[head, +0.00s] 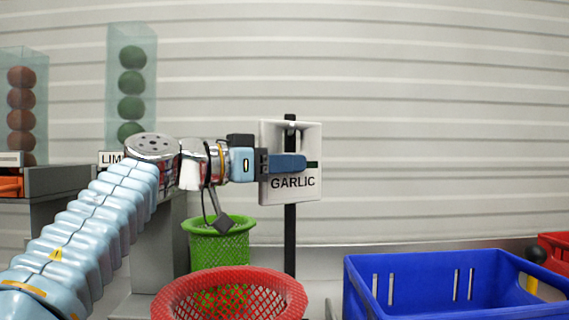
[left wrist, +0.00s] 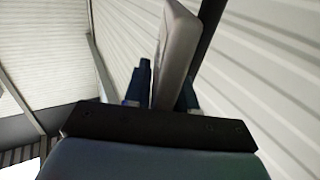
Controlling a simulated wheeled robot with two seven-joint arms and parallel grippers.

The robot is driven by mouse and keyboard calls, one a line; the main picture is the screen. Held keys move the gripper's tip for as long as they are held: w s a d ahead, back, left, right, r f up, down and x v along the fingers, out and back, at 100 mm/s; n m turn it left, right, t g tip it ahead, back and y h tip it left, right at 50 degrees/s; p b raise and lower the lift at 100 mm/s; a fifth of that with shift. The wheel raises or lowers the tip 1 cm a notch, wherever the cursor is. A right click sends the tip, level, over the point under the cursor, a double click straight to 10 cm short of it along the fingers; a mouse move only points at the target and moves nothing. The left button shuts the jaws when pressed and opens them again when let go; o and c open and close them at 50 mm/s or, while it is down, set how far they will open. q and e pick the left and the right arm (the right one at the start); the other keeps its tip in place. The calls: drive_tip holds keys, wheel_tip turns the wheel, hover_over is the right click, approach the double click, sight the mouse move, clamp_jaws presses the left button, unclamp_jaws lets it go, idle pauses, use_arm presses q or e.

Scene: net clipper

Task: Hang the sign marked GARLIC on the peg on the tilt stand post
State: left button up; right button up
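The GARLIC sign (head: 303,194) is a pale, thick plate with black lettering. In the head view it is upright in front of the dark stand post (head: 290,228), with the post's top just above its upper edge. My left gripper (head: 288,164) is shut on the sign from the left, one blue finger across its front above the lettering. In the left wrist view the sign (left wrist: 178,45) shows edge-on between the two blue fingers (left wrist: 163,92), near the dark post (left wrist: 211,18). The peg is not clearly visible, so I cannot tell whether the sign bears on it. My right gripper is out of view.
A red mesh basket (head: 172,304) stands in front and a green one (head: 217,250) behind it. A blue crate (head: 440,296) is at right. A ribbed wall is behind.

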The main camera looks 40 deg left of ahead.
use_arm(q)
drive_tip(key=o, duration=0.4)
drive_tip(key=shift+c, duration=0.2)
drive_tip(key=shift+s, duration=0.1)
drive_tip(key=shift+s+a, duration=0.15)
drive_tip(key=v, duration=1.3)
drive_tip(key=shift+s, duration=0.2)
